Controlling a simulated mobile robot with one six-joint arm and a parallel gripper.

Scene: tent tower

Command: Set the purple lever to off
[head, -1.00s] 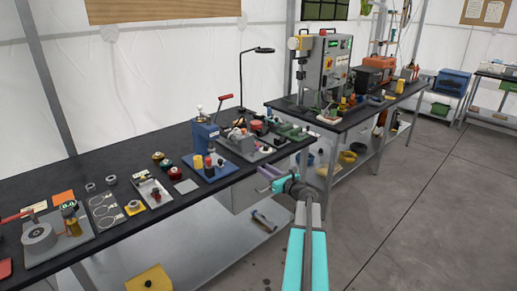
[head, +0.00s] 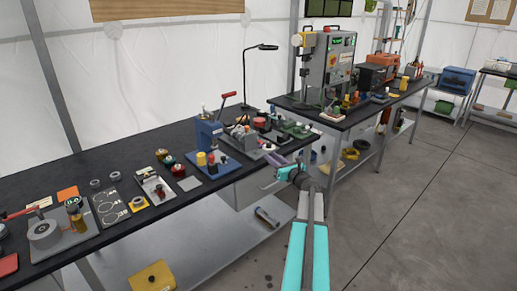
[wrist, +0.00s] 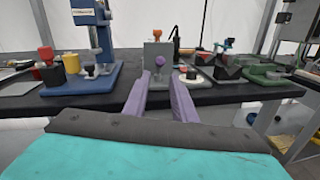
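A small purple ball knob (wrist: 159,61) shows on the front of an upright grey block (wrist: 158,50) near the front edge of the black bench in the wrist view. I take it for the purple lever; its on or off position cannot be told. My gripper (wrist: 161,78) has two purple fingers, spread apart with nothing between them. The knob appears ahead of and between the fingertips, with a gap left. In the head view my gripper (head: 279,161) is at the bench's right front edge, and the lever is too small to make out.
A blue press (head: 208,133) with a red handle stands left of the grey block. To the right lie a black and white device (wrist: 196,74) and a green tool (wrist: 268,74). A second bench (head: 345,118) stands beyond a gap. The floor at right is clear.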

